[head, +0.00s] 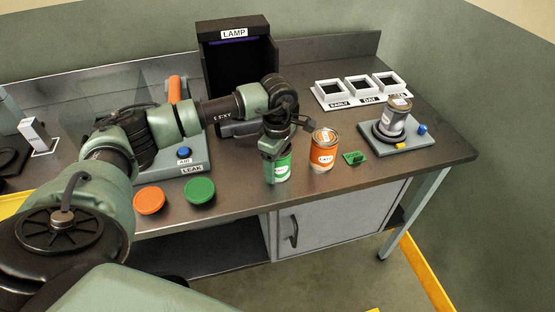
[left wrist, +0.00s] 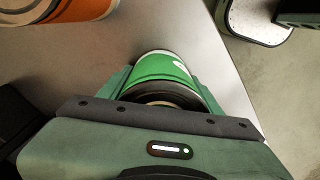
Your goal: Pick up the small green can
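The small green can (head: 279,169) stands upright near the table's front edge, its top partly hidden by my left gripper. My left gripper (head: 274,147) comes down over it from above. In the left wrist view the green can (left wrist: 162,72) lies between the two fingers, with no clear gap on either side, so the gripper looks shut on it. The can appears to be still on the tabletop.
An orange can (head: 323,152) stands close to the right of the green one. A small green piece (head: 354,158) and a grey can (head: 396,117) on a device are further right. Orange (head: 149,200) and green (head: 199,191) discs lie left. A lamp box (head: 236,62) stands behind.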

